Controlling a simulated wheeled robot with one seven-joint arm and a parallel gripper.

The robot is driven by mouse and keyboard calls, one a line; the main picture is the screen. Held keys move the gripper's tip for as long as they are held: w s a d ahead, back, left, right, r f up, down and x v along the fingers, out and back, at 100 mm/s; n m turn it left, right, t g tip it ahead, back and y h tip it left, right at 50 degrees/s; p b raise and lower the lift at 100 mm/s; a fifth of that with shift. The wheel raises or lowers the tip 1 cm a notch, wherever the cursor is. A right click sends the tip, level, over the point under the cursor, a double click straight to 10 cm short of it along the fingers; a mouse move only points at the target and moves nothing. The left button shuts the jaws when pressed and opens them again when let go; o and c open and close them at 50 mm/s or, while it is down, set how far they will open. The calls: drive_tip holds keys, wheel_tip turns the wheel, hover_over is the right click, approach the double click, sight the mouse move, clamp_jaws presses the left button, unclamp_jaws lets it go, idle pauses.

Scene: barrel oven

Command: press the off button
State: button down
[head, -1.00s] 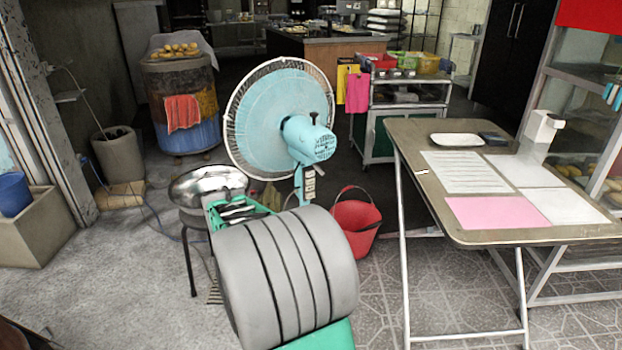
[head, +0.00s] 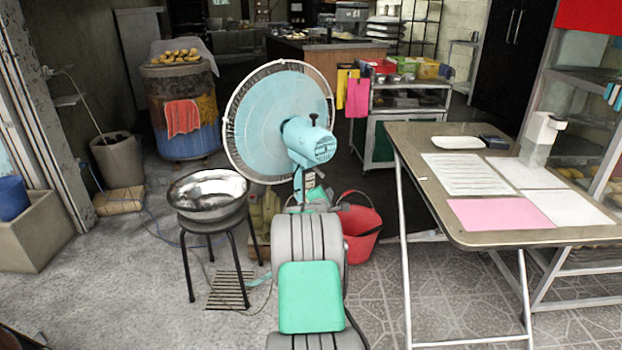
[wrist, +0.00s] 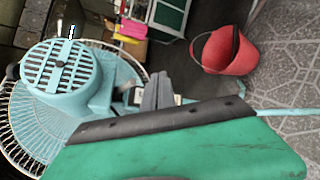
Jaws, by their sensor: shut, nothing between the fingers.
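The light blue pedestal fan (head: 310,142) stands beyond my arm in the head view, its back towards me. Its control panel (head: 309,182), a pale strip, shows on the post below the motor. I cannot make out the off button itself. In the wrist view the fan's motor housing (wrist: 62,76) is at the upper left. My gripper (wrist: 160,76) shows there with its grey fingers together and empty, in front of the fan's post. The panel is partly hidden behind the fingers. I cannot tell whether the fingertips touch it. In the head view my arm hides most of the gripper.
A metal bowl (head: 207,192) sits on a black stool (head: 188,262) left of my arm. A red bucket (head: 362,222) stands just right of the fan's post. A folding table (head: 432,205) with papers is at the right.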

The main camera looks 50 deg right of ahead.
sight(311, 176)
drive_tip(key=w+d+b, duration=0.2)
drive_tip(key=w+d, duration=0.1)
drive_tip(key=w, duration=0.5)
drive_tip(key=shift+b, duration=0.3)
drive_tip(key=shift+w, duration=0.15)
idle(1.5)
drive_tip(key=shift+w+d, duration=0.1)
drive_tip(key=shift+w, duration=0.25)
drive_tip(key=shift+w+d, duration=0.1)
drive_tip(key=shift+w, duration=0.25)
idle(0.5)
drive_tip(key=shift+s+r, duration=0.1)
drive_tip(key=shift+s+a, duration=0.3)
drive_tip(key=shift+s, duration=0.35)
drive_tip(key=shift+s, duration=0.1)
